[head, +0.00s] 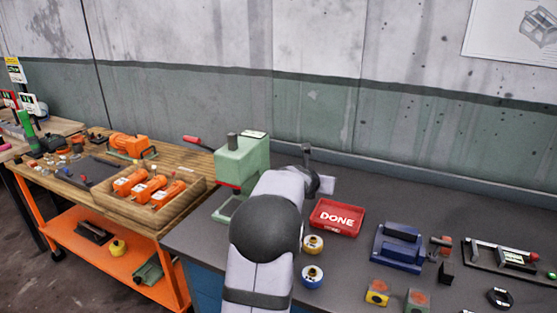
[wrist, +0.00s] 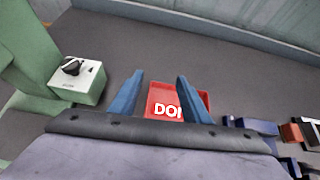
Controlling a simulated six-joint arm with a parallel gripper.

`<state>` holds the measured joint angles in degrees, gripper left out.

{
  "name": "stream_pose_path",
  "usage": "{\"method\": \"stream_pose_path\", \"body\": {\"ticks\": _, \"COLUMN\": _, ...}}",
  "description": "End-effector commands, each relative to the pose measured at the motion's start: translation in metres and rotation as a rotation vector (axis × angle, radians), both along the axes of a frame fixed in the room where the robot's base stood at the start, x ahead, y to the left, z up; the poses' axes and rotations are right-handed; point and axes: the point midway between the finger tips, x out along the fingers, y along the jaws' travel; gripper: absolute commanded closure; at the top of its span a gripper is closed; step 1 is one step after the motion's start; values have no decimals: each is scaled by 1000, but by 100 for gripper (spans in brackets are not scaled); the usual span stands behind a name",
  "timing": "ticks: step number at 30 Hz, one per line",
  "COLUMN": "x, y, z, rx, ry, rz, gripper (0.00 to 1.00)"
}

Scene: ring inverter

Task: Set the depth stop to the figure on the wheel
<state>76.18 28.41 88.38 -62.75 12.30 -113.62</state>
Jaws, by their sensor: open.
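A pale green press (head: 242,160) with a red-tipped lever (head: 193,139) stands left of my arm in the head view. In the wrist view its green body fills the left side, with a green block (wrist: 76,80) whose white top carries a black pointer or knob (wrist: 72,67). The marking on that top is too small to read. I cannot tell which part is the depth stop, and no figure on a wheel is legible. My gripper (wrist: 160,80) is open and empty, its blue fingers apart above the bench, right of the green block. In the head view my arm hides part of the press.
A red DONE tray (head: 337,217) lies beyond the fingers. Two round pieces, one yellow (head: 313,244) and one blue (head: 312,276), sit beside my arm. A blue fixture (head: 398,247) and several small parts stand to the right. A wooden bench (head: 85,185) with orange motors is at left.

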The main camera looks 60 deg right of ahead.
Motion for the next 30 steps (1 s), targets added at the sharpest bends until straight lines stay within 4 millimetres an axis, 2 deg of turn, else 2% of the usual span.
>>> {"method": "stream_pose_path", "body": {"ticks": 1, "x": -21, "y": -2, "z": 6, "rx": 35, "ry": 13, "rz": -27, "gripper": 57}}
{"method": "stream_pose_path", "body": {"ticks": 3, "x": -40, "y": -5, "z": -4, "rx": 72, "ry": 16, "rz": -33, "gripper": 57}}
{"method": "stream_pose_path", "body": {"ticks": 6, "x": -47, "y": -7, "z": -23, "rx": 111, "ry": 1, "rz": 41, "gripper": 57}}
{"method": "stream_pose_path", "body": {"ticks": 8, "x": -26, "y": -6, "z": -40, "rx": 104, "ry": -19, "rz": 156, "gripper": 57}}
{"method": "stream_pose_path", "body": {"ticks": 9, "x": -9, "y": -4, "z": -48, "rx": 92, "ry": -32, "rz": 231, "gripper": 57}}
{"method": "stream_pose_path", "body": {"ticks": 10, "x": 5, "y": -2, "z": -49, "rx": 74, "ry": -41, "rz": 289, "gripper": 57}}
{"method": "stream_pose_path", "body": {"ticks": 12, "x": 32, "y": 2, "z": -40, "rx": 30, "ry": -63, "rz": 409, "gripper": 57}}
{"method": "stream_pose_path", "body": {"ticks": 15, "x": 63, "y": 11, "z": -26, "rx": -28, "ry": -88, "rz": 549, "gripper": 57}}
{"method": "stream_pose_path", "body": {"ticks": 18, "x": 84, "y": 20, "z": -14, "rx": -78, "ry": -106, "rz": 650, "gripper": 57}}
{"method": "stream_pose_path", "body": {"ticks": 23, "x": 100, "y": 27, "z": -2, "rx": -128, "ry": -117, "rz": 733, "gripper": 57}}
{"method": "stream_pose_path", "body": {"ticks": 30, "x": 102, "y": 26, "z": -1, "rx": -138, "ry": -103, "rz": 745, "gripper": 57}}
